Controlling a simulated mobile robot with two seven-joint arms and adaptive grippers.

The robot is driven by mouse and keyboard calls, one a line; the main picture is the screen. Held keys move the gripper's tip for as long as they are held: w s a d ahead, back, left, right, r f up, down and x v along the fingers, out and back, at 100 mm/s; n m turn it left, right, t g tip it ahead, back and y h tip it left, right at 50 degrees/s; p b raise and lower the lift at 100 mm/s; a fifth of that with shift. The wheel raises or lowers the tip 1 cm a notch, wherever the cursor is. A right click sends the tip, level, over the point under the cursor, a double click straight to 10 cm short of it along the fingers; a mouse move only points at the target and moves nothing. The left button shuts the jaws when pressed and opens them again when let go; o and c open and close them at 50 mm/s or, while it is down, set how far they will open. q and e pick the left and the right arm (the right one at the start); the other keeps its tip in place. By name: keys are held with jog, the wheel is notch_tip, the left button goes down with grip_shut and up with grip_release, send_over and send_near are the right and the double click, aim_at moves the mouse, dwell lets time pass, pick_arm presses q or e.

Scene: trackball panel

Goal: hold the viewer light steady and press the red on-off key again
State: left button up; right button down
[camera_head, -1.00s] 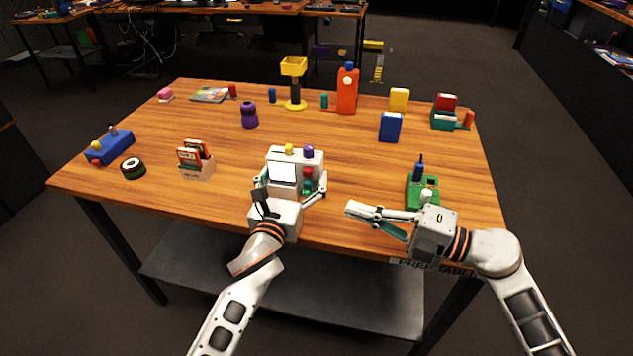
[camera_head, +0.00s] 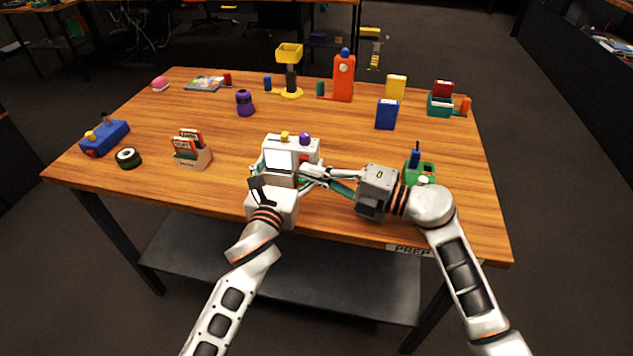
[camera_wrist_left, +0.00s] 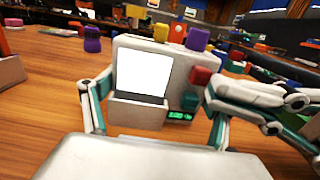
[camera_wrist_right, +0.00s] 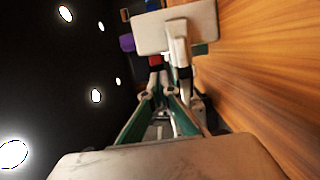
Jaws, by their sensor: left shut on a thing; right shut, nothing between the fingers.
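The viewer light (camera_head: 308,147) is a white box at the table's near edge. Its screen (camera_wrist_left: 144,75) glows white. A yellow knob (camera_wrist_left: 161,32) and a purple knob (camera_wrist_left: 197,39) sit on top. The red key (camera_wrist_left: 201,76) is on the front, above a teal key (camera_wrist_left: 190,101) and a small green display (camera_wrist_left: 180,116). My left gripper (camera_head: 277,182) is shut on the viewer, fingers on both sides. My right gripper (camera_head: 306,172) is shut and empty, its tips close to the red key's lower right. I cannot tell whether they touch it.
A card holder (camera_head: 192,157) stands left of the viewer. A green device (camera_head: 421,172) stands to the right, just behind my right wrist. A blue box (camera_head: 387,114), orange bottle (camera_head: 344,80) and yellow lamp (camera_head: 290,75) stand further back. The middle of the table is clear.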

aim_at(308, 162)
jog(key=shift+w+d, duration=0.1)
jog(key=shift+w, duration=0.3)
pick_arm(q)
jog(key=shift+s, duration=0.1)
pick_arm(e)
jog(key=shift+w+d, duration=0.2)
jog(key=shift+w, duration=0.3)
jog(key=shift+w+d, duration=0.15)
jog(key=shift+w, duration=0.35)
pick_arm(q)
jog(key=shift+f, duration=0.1)
pick_arm(e)
jog(key=s, duration=0.2)
jog(key=s+a, duration=0.1)
jog(key=s, duration=0.1)
jog(key=shift+s, duration=0.35)
jog(key=v, duration=0.9)
jog(key=shift+d+r, duration=0.1)
jog(key=shift+d, duration=0.1)
